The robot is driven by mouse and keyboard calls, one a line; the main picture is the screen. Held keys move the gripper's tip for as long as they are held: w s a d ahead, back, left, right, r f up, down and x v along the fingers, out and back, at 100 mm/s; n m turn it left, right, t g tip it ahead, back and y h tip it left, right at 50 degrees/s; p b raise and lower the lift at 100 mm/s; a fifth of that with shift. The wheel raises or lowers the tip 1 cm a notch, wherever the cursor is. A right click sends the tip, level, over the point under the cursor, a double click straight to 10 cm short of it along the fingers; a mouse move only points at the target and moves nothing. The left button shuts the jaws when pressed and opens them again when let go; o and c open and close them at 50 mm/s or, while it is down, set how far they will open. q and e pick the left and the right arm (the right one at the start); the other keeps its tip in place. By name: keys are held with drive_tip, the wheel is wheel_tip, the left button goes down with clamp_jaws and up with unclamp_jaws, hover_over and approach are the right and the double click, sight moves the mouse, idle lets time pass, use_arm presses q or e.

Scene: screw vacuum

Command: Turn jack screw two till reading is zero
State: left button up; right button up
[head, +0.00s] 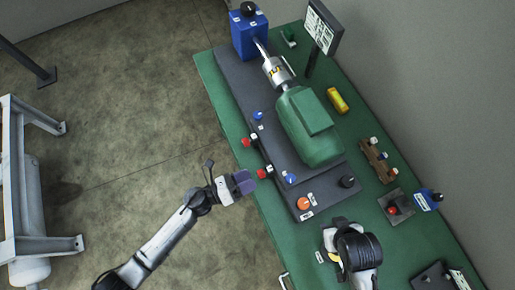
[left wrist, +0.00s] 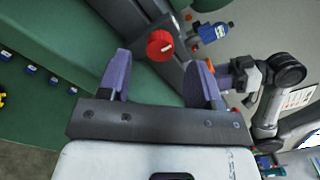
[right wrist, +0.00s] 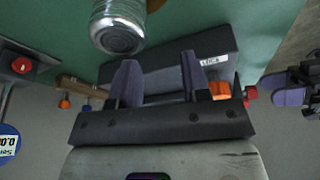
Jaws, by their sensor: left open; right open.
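In the head view, a red jack-screw knob (head: 261,173) sits at the left side of the dark base under the green motor (head: 310,125). Another red knob (head: 246,142) is farther up. I cannot read which is screw two. My left gripper (head: 244,184) is open and empty, just left of the nearer knob. In the left wrist view, a red knob (left wrist: 160,45) lies ahead between the open fingers (left wrist: 163,61), not gripped. My right gripper (right wrist: 160,65) is open and empty. The display (head: 324,27) stands at the back; its reading is illegible from here.
The green table (head: 385,235) also bears a blue unit (head: 249,35), an orange knob (head: 303,203), a black knob (head: 347,181), a yellow item (head: 338,101) and a brown block (head: 378,160). The floor left of the table is clear near my left arm.

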sight(262, 173)
use_arm(q)
drive_tip(key=shift+x, duration=2)
drive_tip(key=c, duration=0.9)
